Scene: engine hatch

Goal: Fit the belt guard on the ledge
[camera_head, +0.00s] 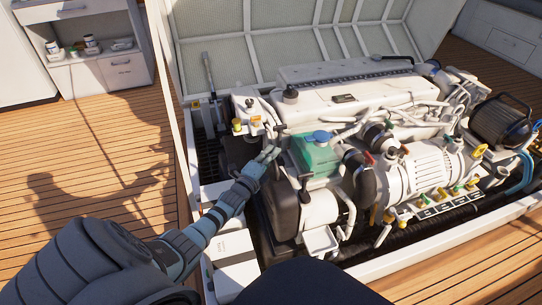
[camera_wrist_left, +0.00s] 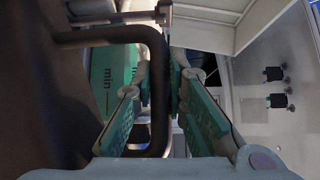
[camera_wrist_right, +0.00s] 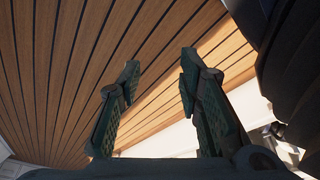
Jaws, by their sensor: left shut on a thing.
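The belt guard (camera_head: 282,207) looks like a dark, rounded cover at the near left end of the engine, beside a green tank. My left gripper (camera_head: 268,156) is at its upper edge. In the left wrist view, the jaws (camera_wrist_left: 160,85) are closed around a dark bar-shaped handle (camera_wrist_left: 157,118) of the guard, which fills the left side. The guard looks upright; its lower edge and any contact with a ledge are hard to make out. My right gripper (camera_wrist_right: 158,85) shows only in the right wrist view, with fingers apart and nothing between them, above the wooden deck.
The engine (camera_head: 345,95) fills the open hatch, with the green tank (camera_head: 317,155) and hoses close to the guard. A raised lid (camera_head: 270,45) stands behind. A white box-like surface (camera_head: 235,250) lies along the near left side. The wooden deck (camera_head: 95,165) at left is clear.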

